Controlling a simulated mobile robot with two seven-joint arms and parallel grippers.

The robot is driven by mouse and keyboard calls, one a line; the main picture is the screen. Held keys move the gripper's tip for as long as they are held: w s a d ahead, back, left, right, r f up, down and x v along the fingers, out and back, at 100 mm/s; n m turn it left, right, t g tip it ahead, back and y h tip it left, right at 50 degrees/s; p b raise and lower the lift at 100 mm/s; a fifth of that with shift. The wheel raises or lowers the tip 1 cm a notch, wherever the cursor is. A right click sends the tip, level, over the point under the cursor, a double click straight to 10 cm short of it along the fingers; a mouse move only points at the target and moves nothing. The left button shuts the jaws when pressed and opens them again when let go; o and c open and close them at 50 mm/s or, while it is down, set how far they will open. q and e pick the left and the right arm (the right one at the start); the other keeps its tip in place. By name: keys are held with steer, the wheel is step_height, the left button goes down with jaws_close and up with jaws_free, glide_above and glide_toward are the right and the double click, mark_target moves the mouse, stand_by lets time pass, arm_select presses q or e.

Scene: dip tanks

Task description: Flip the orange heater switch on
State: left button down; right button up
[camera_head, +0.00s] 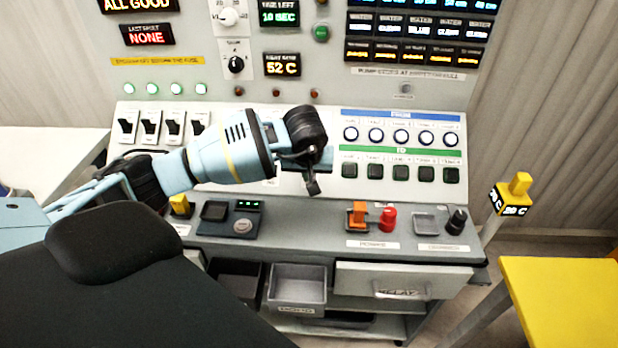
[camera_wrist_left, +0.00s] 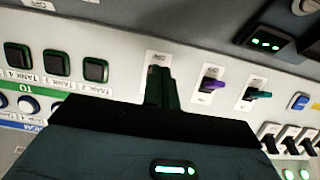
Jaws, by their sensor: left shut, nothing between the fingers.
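No orange heater switch can be made out on the panel. In the left wrist view a purple switch (camera_wrist_left: 211,84) and a teal switch (camera_wrist_left: 257,94) stand in a row on the panel. A labelled switch plate (camera_wrist_left: 160,57) in the same row sits behind my left gripper (camera_wrist_left: 161,85), whose shut fingers cover its lever. In the head view my left gripper (camera_head: 312,186) is over the middle of the sloped panel, shut and empty, and my arm hides the switches there. I cannot tell whether the fingers touch the panel. My right gripper is not in view.
Several black rocker switches (camera_head: 150,127) stand left of my wrist, and rows of FROM and TO buttons (camera_head: 400,171) lie to the right. A yellow table (camera_head: 565,300) stands at right.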

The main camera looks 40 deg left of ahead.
arm_select(q)
steer(key=shift+f, duration=0.55)
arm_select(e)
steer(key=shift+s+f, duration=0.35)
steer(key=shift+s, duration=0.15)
arm_select(q)
steer(key=shift+f+b, duration=0.2)
steer(key=shift+b, duration=0.1)
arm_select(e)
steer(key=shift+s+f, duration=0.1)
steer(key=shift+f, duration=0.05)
arm_select(q)
steer(key=shift+f, duration=0.65)
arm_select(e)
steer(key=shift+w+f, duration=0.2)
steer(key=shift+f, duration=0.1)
arm_select(q)
steer(key=shift+f+b, duration=0.25)
steer(key=shift+b, duration=0.1)
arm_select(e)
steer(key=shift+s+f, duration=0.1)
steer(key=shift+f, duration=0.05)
arm_select(q)
steer(key=shift+w+a, duration=0.1)
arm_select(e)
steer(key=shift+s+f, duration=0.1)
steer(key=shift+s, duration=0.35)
